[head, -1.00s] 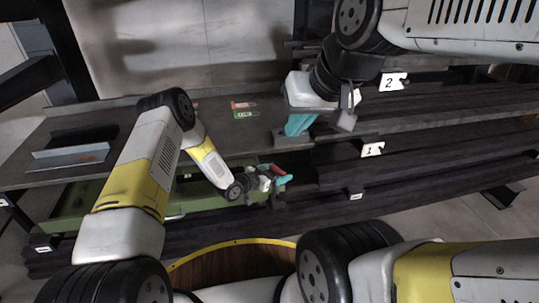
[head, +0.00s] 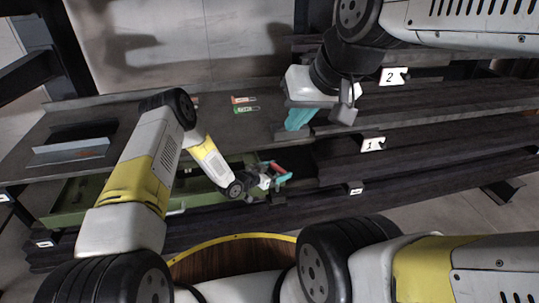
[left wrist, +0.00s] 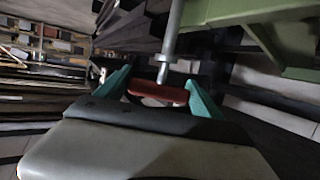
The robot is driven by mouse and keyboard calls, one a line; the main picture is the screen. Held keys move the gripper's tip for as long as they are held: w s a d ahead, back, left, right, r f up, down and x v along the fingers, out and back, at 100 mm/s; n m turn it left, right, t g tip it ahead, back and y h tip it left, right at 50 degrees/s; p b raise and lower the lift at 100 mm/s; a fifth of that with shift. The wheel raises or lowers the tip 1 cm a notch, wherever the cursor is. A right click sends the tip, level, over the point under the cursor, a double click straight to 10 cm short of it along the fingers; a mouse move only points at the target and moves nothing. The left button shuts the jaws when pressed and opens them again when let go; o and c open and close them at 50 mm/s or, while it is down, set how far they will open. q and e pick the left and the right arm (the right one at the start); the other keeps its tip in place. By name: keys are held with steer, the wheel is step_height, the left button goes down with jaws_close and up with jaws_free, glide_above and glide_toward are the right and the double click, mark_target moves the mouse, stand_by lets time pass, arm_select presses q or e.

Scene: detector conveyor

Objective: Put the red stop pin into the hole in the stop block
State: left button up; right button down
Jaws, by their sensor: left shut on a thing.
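The red stop pin (left wrist: 158,92) lies crosswise between the two teal fingers of my left gripper (left wrist: 158,94) in the left wrist view. A grey metal shaft with a collar runs up from its red bar. In the head view my left gripper (head: 284,177) is shut on the pin, and the red part (head: 278,167) shows at its fingers, in front of the dark rails. My right gripper (head: 299,119) hangs with teal fingers pointing down near the bench's right end; their gap cannot be made out. I cannot make out the stop block's hole.
A green frame (head: 72,219) runs along the bench front, close to my left gripper; green beams also show in the left wrist view (left wrist: 215,12). Dark stepped rails (head: 440,140) with number plates lie at the right. A metal tray (head: 70,152) and small orange and green labelled pieces lie on the bench.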

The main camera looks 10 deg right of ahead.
arm_select(q)
steer(key=shift+f, duration=1.85)
steer(key=o, duration=1.8)
steer(key=shift+v, duration=3.85)
